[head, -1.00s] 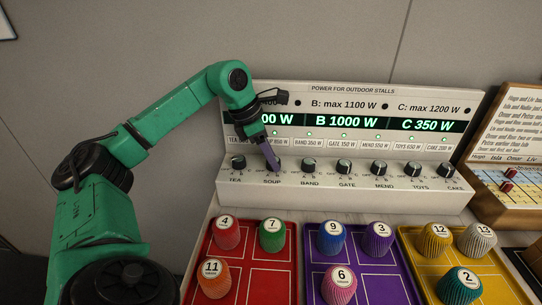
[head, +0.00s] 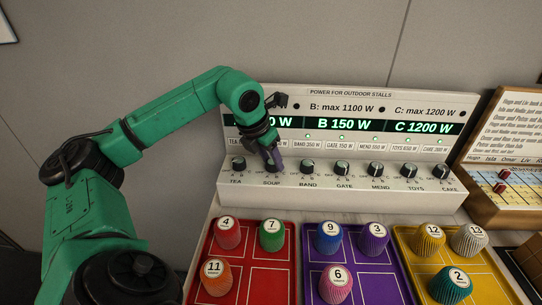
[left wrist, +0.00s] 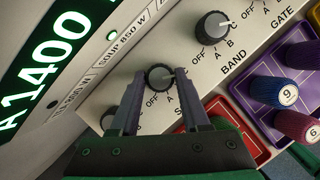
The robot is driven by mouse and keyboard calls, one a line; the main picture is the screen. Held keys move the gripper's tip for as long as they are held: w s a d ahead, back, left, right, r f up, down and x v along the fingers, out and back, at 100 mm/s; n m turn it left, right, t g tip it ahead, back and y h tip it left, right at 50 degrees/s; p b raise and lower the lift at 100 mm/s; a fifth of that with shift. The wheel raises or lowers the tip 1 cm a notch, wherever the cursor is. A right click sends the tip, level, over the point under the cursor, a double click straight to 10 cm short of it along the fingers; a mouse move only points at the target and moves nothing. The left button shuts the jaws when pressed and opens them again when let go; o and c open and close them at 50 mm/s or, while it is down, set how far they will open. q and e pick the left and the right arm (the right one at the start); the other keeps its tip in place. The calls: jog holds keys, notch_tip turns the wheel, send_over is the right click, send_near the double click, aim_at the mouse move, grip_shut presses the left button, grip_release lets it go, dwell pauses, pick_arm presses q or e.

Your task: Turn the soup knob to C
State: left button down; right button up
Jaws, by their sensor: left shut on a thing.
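The soup knob (left wrist: 160,77) is a dark round knob with a white mark, on the sloping white panel (left wrist: 98,108). In the left wrist view its mark points right, away from OFF; the finger hides the letter on that side. My left gripper (head: 273,165) is shut on the soup knob, one finger on each side in the left wrist view (left wrist: 158,86). In the head view the gripper mostly hides the knob. The green displays read B 150 W (head: 344,124) and C 1200 W (head: 423,128); A reads 1400 in the left wrist view (left wrist: 42,73). My right gripper is out of view.
The tea knob (head: 238,164) and band knob (head: 307,167) flank the soup knob closely, with several more knobs to the right. Red (head: 264,289), purple (head: 377,290) and yellow (head: 486,290) trays with numbered cups stand in front. A wooden-framed board (head: 479,209) is at the right.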

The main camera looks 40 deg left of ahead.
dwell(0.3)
pick_arm(q)
jog(key=shift+c, duration=1.9)
grip_release()
jog(key=p+v, duration=0.2)
jog(key=v, duration=1.2)
jog(key=shift+s+r+p, duration=0.2)
jog(key=shift+r+p, duration=0.05)
jog(key=shift+p, duration=0.1)
jog(key=shift+d, duration=0.1)
